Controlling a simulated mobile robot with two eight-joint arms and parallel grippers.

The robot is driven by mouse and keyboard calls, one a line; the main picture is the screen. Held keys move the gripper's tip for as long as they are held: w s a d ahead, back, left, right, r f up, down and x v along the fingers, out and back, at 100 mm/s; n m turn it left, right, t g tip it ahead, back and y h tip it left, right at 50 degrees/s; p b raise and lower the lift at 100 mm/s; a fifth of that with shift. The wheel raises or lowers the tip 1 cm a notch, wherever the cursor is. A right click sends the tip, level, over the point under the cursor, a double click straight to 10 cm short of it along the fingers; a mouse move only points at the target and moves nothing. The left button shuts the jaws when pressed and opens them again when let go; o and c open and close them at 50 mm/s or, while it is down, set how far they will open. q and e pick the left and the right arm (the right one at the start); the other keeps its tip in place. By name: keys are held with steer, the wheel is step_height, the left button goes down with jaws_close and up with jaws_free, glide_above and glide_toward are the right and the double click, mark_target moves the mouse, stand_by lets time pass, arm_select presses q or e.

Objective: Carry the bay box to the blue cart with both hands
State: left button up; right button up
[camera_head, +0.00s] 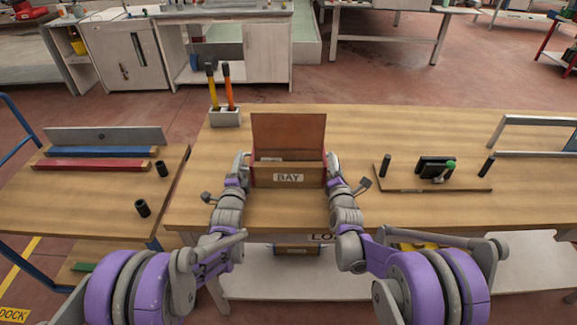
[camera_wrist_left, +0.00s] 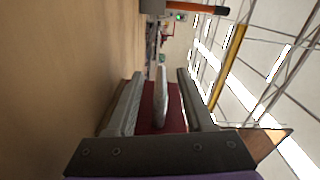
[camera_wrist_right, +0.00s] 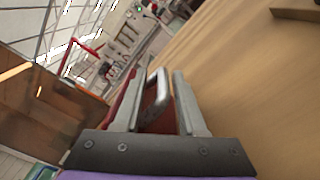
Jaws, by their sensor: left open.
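The bay box (camera_head: 289,178), with a BAY label, red sides and a raised brown back panel, stands on the wooden table near its front edge. My left gripper (camera_head: 244,164) is at its left side; in the left wrist view a metal handle (camera_wrist_left: 161,88) stands between the open fingers. My right gripper (camera_head: 331,164) is at its right side; in the right wrist view its fingers are apart around another metal handle (camera_wrist_right: 154,92), close to one finger. The blue cart (camera_head: 85,190), with a wooden top and blue frame, stands left of the table.
Blue and red bars and two black cylinders (camera_head: 142,208) lie or stand on the cart top. A holder (camera_head: 225,118) with two upright tools is behind the box. A board with black parts (camera_head: 432,188) lies to its right. A narrow gap separates cart and table.

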arm_select(q)
steer(key=shift+w, duration=0.65)
arm_select(e)
steer(key=shift+w, duration=0.65)
arm_select(q)
steer(key=c, duration=0.6)
arm_select(e)
steer(key=c, duration=0.5)
arm_select(q)
jaws_close()
arm_select(e)
jaws_close()
